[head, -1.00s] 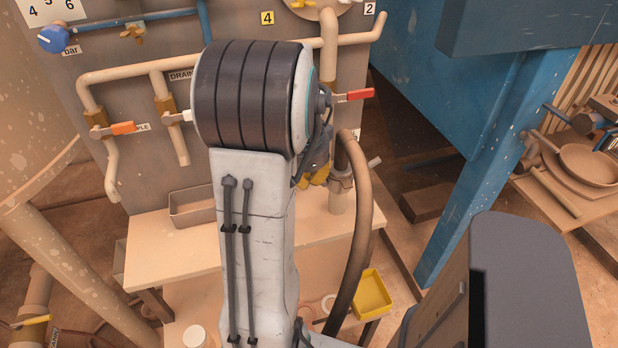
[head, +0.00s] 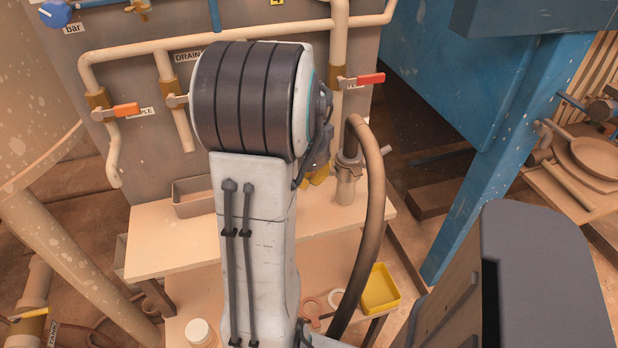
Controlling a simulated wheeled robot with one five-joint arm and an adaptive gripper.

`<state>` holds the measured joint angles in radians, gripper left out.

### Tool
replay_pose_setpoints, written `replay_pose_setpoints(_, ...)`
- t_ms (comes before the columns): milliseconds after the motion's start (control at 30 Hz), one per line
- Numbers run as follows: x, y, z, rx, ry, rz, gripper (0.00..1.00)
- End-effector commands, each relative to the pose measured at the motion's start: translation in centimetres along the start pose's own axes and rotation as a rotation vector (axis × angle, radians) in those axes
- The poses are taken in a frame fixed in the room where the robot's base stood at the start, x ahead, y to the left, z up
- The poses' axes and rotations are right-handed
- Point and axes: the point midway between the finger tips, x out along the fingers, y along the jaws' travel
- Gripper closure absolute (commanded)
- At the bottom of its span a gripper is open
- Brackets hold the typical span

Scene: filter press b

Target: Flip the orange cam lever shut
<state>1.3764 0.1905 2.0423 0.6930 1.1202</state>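A hose coupling (head: 348,178) stands upright at the top of a brown hose (head: 375,215), at the right part of the bench. No orange lever can be made out on the coupling; its left side is close behind my gripper. My gripper (head: 319,176) shows only as a grey body and a bit of yellow, just left of the coupling. My own arm hides most of it, so its fingers and any contact cannot be made out. The one clearly orange handle (head: 126,110) is on a tap at the left of the panel.
A red valve handle (head: 370,79) sticks out above the coupling. A grey metal tray (head: 195,197) lies on the bench (head: 165,250). A yellow tray (head: 381,288) is lower right. A blue post (head: 490,170) stands at the right.

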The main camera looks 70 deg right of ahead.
Motion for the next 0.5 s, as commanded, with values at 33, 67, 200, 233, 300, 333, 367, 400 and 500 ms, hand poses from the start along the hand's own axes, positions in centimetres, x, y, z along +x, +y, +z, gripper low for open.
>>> replay_pose_setpoints(33, 0.7, 0.1, 0.1, 0.000, 0.000, 0.000, 1.00)
replay_pose_setpoints(67, 0.8, 0.2, 0.1, 0.000, 0.000, 0.000, 1.00)
replay_pose_setpoints(200, 1.7, 0.3, 0.2, 0.000, 0.000, 0.000, 1.00)
replay_pose_setpoints(233, 1.8, 0.4, 0.2, 0.000, 0.000, 0.000, 1.00)
replay_pose_setpoints(300, 2.2, 0.4, 0.2, 0.000, 0.000, 0.000, 1.00)
replay_pose_setpoints(333, 2.3, 0.5, 0.2, 0.000, 0.000, 0.000, 1.00)
replay_pose_setpoints(367, 2.5, 0.5, 0.1, 0.000, 0.000, 0.000, 1.00)
replay_pose_setpoints(400, 2.6, 0.5, 0.1, 0.001, 0.000, 0.000, 1.00)
replay_pose_setpoints(500, 2.9, 0.6, 0.1, 0.001, 0.001, 0.001, 1.00)
